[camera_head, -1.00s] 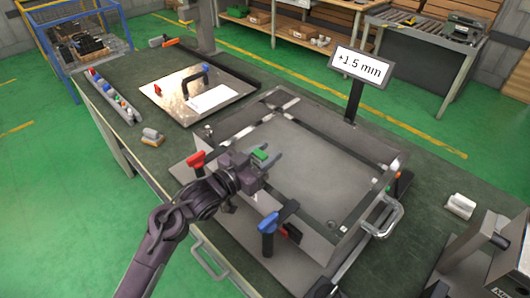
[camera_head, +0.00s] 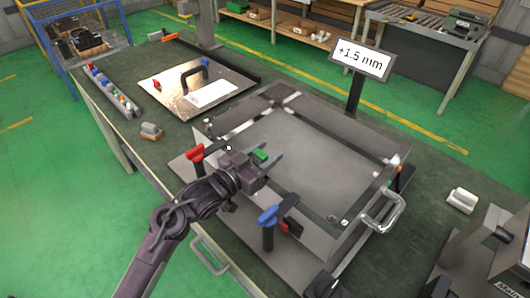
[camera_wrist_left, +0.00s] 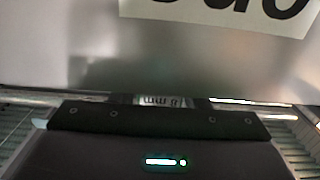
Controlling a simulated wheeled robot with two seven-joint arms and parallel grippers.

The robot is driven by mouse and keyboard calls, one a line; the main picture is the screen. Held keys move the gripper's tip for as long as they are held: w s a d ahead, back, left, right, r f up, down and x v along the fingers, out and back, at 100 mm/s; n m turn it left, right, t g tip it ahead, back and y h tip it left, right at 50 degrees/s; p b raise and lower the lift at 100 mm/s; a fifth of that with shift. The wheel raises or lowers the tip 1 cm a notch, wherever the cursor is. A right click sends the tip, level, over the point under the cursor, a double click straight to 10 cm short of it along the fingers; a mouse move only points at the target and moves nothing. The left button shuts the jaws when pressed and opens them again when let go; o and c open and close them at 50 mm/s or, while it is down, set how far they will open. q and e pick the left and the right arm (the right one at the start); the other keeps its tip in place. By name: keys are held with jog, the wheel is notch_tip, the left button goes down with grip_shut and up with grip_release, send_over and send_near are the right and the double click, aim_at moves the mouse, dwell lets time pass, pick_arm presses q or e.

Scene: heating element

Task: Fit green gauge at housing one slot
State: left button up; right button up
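The green gauge (camera_head: 260,155) shows as a green block at my left gripper (camera_head: 275,158). The gripper appears shut on it, though the grip itself is hard to see. The gripper is over the near-left rim of a large grey open frame, the housing (camera_head: 310,150), between a red-topped handle (camera_head: 197,153) and a blue-topped handle (camera_head: 280,210). In the left wrist view, a small upside-down label reading "8 mm" (camera_wrist_left: 161,101) shows beyond the dark gripper body. The slot is not clearly visible. My right gripper is out of view.
A sign reading "+1.5 mm" (camera_head: 362,64) stands behind the housing. A metal handle (camera_head: 384,212) projects at its right. A shiny plate with a black handle (camera_head: 195,80) and a rack of small coloured parts (camera_head: 112,92) lie at the back left of the bench.

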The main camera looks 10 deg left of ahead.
aim_at(257, 161)
pick_arm(q)
jog(key=o, duration=0.3)
jog(key=shift+o, duration=0.2)
jog(key=shift+s, duration=0.1)
jog(key=shift+s+a+f, duration=0.15)
jog(key=shift+s+a, duration=0.1)
jog(key=shift+s, duration=0.05)
jog(key=b+v, duration=0.2)
jog(key=v, duration=0.5)
